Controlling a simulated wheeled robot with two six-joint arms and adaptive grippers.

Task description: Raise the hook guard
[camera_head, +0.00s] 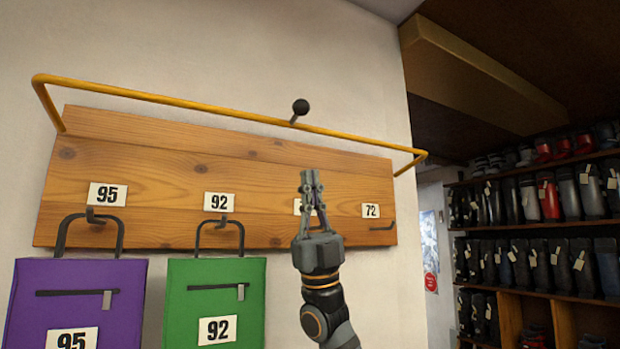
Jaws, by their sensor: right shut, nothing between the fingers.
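The hook guard (200,106) is a yellow bar bent at both ends, fixed in front of a wooden hook board (150,160) on the wall. Its long bar runs along the top of the board, and a black ball knob (300,107) stands up from it right of the middle. My right gripper (309,178) points up in front of the board, below the knob and apart from the bar. Its fingers are shut and empty. It partly covers one number label. My left gripper is not in view.
A purple bag (75,285) hangs at hook 95 and a green bag (215,285) at hook 92. Hook 72 (383,227) at the right is empty. Shelves of boots (540,200) stand at the far right. The wall above the bar is clear.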

